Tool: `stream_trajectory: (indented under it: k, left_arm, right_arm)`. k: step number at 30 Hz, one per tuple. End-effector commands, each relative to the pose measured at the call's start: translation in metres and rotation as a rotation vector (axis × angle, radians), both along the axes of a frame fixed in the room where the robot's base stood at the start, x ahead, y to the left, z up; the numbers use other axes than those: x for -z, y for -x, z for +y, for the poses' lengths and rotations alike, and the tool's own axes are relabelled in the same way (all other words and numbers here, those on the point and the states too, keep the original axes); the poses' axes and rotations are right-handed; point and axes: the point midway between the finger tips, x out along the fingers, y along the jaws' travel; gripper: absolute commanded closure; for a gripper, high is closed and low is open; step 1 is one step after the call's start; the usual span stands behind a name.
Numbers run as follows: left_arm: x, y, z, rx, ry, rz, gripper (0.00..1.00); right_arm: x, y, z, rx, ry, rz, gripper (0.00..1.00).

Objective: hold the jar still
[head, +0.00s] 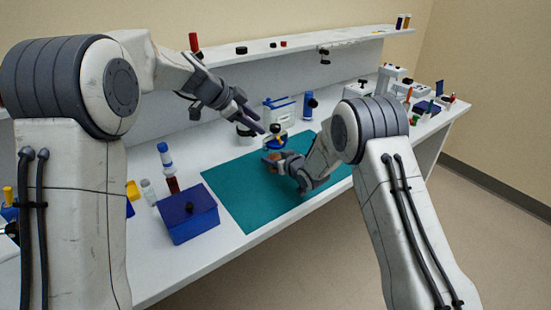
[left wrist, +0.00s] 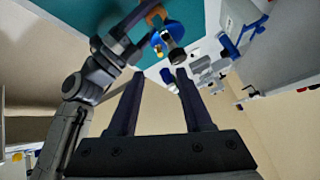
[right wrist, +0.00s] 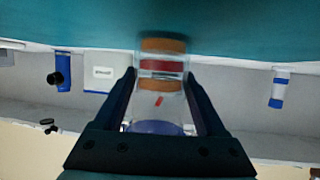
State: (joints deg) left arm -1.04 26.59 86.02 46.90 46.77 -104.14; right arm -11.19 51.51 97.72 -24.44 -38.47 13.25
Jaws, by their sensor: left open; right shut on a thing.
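The jar (right wrist: 160,98) is clear, with orange and red bands and a blue lid end near my palm in the right wrist view. My right gripper (right wrist: 162,80) is shut on it, one finger on each side. In the head view my right gripper (head: 276,160) is over the teal mat (head: 235,192), partly hiding the jar. My left gripper (head: 258,128) is open and empty, above and left of the jar. In the left wrist view the blue round lid (left wrist: 168,34) shows beyond the open fingers of my left gripper (left wrist: 159,74), apart from them.
A white box (head: 279,112) and blue cylinder (head: 308,105) stand behind the mat. A shelf (head: 340,41) runs along the wall.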

Motion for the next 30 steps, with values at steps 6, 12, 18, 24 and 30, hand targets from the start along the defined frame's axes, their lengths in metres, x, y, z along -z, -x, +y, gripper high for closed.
stream_trajectory:
  k: [6,12,18,24,30]
  left_arm:
    - [0.012,0.002,0.009,0.013,-0.081,-0.032,1.00]
    - [0.051,0.012,0.051,0.142,-0.463,-0.211,1.00]
    - [0.066,0.028,0.078,0.453,-0.923,-0.511,1.00]
    - [0.060,0.054,0.054,0.820,-1.232,-0.872,1.00]
    - [0.053,0.087,0.016,1.063,-1.350,-1.168,1.00]
  right_arm:
    - [0.000,0.000,0.000,0.000,0.000,-0.001,1.00]
    - [0.000,0.000,0.000,0.000,0.000,-0.001,1.00]
    - [0.000,0.000,0.000,0.000,0.000,-0.001,1.00]
    - [0.000,0.000,0.000,0.000,0.000,-0.001,1.00]
    - [0.000,0.000,0.000,0.000,0.000,-0.001,1.00]
